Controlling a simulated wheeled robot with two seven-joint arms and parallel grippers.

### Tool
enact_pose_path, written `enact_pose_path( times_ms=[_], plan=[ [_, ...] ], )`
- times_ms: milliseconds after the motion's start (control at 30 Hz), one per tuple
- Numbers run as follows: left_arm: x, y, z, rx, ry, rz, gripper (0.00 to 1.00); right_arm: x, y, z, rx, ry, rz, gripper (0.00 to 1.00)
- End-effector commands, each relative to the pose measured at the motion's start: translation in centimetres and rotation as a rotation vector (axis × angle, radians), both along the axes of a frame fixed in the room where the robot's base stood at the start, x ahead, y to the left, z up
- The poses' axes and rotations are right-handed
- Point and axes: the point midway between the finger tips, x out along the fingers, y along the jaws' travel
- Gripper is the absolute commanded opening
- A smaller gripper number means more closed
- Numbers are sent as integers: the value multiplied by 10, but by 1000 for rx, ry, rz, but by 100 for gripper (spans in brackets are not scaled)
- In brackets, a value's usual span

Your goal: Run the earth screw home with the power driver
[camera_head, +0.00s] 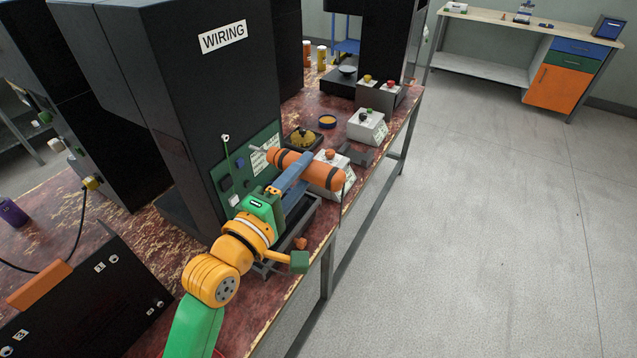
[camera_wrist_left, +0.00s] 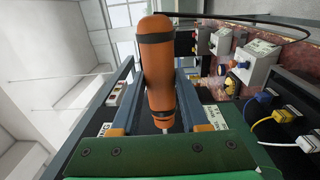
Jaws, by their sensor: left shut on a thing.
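My left gripper (camera_head: 292,176) is shut on the power driver (camera_head: 318,171), an orange cylinder with black bands. The driver is held in front of the green board (camera_head: 233,179) on the black cabinet marked WIRING, its left end near the board. In the left wrist view the driver (camera_wrist_left: 160,80) stands between the two blue-grey fingers, with a short pale bit showing at its lower end. I cannot make out the earth screw, or whether the bit touches anything. My right gripper is not in view.
A black panel with an orange handle (camera_head: 38,285) lies at lower left. The floor at right is clear.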

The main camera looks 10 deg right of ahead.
Motion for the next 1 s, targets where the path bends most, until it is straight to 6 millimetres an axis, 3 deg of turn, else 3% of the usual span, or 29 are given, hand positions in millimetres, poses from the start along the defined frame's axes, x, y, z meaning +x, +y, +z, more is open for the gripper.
enact_pose_path(
  times_ms=[300,600,1000],
  plan=[
    [18,25,-3,4,-5,-1,0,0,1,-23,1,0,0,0],
    [30,41,0,3,-3,-2,0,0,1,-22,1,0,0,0],
    [31,42,1,1,-3,-3,0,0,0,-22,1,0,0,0]
  ],
)
